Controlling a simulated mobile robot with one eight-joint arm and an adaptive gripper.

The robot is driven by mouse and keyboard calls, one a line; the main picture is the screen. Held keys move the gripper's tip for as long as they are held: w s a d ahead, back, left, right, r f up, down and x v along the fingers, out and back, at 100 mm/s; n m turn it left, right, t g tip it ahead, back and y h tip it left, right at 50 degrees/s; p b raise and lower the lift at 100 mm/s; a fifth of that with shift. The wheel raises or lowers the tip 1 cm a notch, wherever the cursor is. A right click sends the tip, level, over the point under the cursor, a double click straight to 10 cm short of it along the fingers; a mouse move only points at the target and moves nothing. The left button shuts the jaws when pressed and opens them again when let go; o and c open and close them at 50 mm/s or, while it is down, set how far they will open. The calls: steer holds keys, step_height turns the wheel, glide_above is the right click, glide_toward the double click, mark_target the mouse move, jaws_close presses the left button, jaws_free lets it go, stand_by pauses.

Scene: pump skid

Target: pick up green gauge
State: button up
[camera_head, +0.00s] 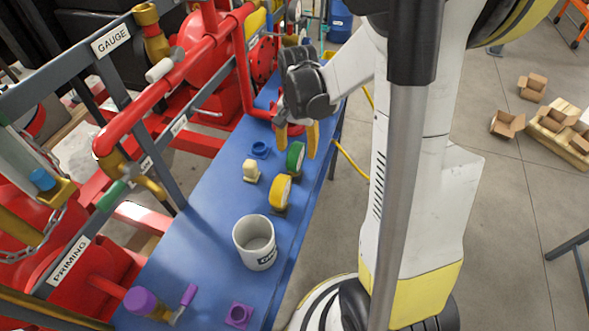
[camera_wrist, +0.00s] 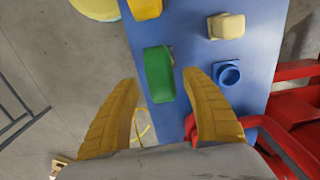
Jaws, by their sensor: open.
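The green gauge (camera_head: 295,157) stands on the blue bench near its right edge, just beyond a yellow gauge. In the wrist view the green gauge (camera_wrist: 158,74) lies ahead of my fingertips, roughly between their lines. My gripper (camera_head: 297,143) has yellow fingers, is open and empty, and hangs close above and beside the green gauge. In the wrist view its two fingers (camera_wrist: 160,78) are spread wide. I cannot tell whether any finger touches the gauge.
On the blue bench (camera_head: 207,214) stand a yellow gauge (camera_head: 280,191), a cream block (camera_head: 251,170), a blue fitting (camera_head: 260,150), a white cup (camera_head: 255,243) and a purple-handled valve (camera_head: 147,303). Red pipes and a grey frame line the left. Open floor lies to the right.

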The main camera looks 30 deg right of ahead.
steer(key=f+b, duration=0.2)
steer(key=f, duration=0.3)
steer(key=shift+a+f, duration=0.1)
steer(key=shift+a, duration=0.1)
jaws_close()
